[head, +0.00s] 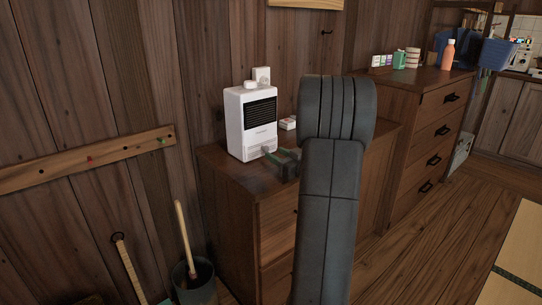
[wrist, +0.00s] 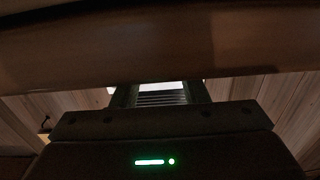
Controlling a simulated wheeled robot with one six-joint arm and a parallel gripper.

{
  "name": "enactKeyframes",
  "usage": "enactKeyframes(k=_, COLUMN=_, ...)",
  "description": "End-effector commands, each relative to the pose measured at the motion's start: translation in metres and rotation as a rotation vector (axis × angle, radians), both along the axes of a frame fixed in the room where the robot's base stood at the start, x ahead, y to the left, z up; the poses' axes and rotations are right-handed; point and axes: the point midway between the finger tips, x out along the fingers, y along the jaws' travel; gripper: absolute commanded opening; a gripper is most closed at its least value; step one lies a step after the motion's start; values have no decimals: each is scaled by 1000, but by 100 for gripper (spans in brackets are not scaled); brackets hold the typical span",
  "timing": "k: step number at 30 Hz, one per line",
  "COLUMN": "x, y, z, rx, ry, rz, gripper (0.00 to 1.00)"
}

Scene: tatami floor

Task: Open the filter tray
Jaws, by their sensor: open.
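A white box-shaped appliance (head: 250,122) with a dark slatted grille stands upright on a wooden cabinet against the plank wall. Its lower front, where a tray would sit, is pale and partly hidden by my gripper (head: 279,158). I cannot make out a tray edge or handle, or whether it is open. My gripper is at the appliance's lower right front, just above the cabinet top; contact cannot be told. In the dark wrist view my gripper (wrist: 160,97) is open, and the appliance's grille (wrist: 162,98) shows between the fingers.
The wooden cabinet (head: 232,178) carries a small white box (head: 288,123) behind my arm. A wider drawer chest (head: 432,130) with bottles and boxes stands to the right. A bucket (head: 195,281) with a wooden handle is on the floor left. Open floor lies at right.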

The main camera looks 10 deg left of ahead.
Motion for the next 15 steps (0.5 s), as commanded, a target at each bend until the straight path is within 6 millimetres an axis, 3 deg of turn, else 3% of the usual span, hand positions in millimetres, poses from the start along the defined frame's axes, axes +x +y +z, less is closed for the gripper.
enactKeyframes(k=6, x=18, y=25, z=-1, rx=0, ry=-1, rz=1, gripper=40)
enactKeyframes(k=15, x=23, y=31, z=0, rx=1, ry=1, rz=-2, gripper=40)
